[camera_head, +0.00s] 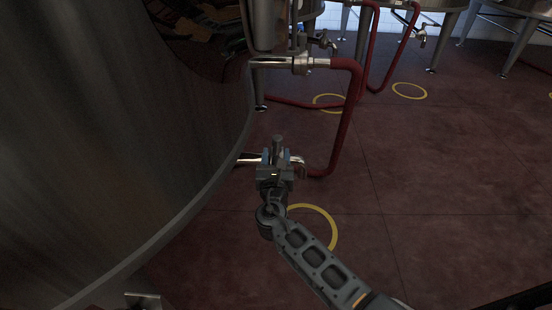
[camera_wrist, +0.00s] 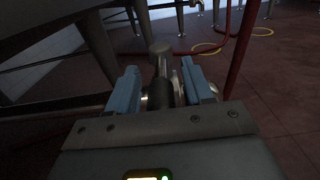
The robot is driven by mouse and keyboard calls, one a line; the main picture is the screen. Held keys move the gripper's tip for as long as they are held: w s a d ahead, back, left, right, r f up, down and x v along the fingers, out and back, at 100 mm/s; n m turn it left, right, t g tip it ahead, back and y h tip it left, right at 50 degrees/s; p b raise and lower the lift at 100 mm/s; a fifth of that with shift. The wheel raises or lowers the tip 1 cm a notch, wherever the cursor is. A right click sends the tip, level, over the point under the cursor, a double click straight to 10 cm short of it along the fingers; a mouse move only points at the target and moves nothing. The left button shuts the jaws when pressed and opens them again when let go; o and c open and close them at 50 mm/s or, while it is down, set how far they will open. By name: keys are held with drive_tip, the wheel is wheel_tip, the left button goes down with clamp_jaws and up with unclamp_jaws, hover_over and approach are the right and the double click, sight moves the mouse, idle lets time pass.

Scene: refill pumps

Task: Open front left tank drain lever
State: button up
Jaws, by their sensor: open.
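The large steel tank (camera_head: 110,130) fills the left of the head view. Low at its side, a shiny drain pipe (camera_head: 250,160) runs to a red hose (camera_head: 322,172). My gripper (camera_head: 279,156) is over this pipe and hides most of the valve. In the wrist view, the two blue fingers of my gripper (camera_wrist: 165,85) are apart. A grey rod with a round end, which looks like the drain lever (camera_wrist: 161,62), stands between them. Shiny metal shows behind the fingers. I cannot tell whether either finger touches the rod.
A higher pipe with a valve (camera_head: 300,64) joins the red hose above my gripper. Yellow rings (camera_head: 409,91) mark the dark red floor (camera_head: 450,180). More tanks on legs stand at the back. The floor to the right is clear.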

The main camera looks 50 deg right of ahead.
drive_tip(key=shift+d, duration=0.1)
clamp_jaws()
idle(0.4)
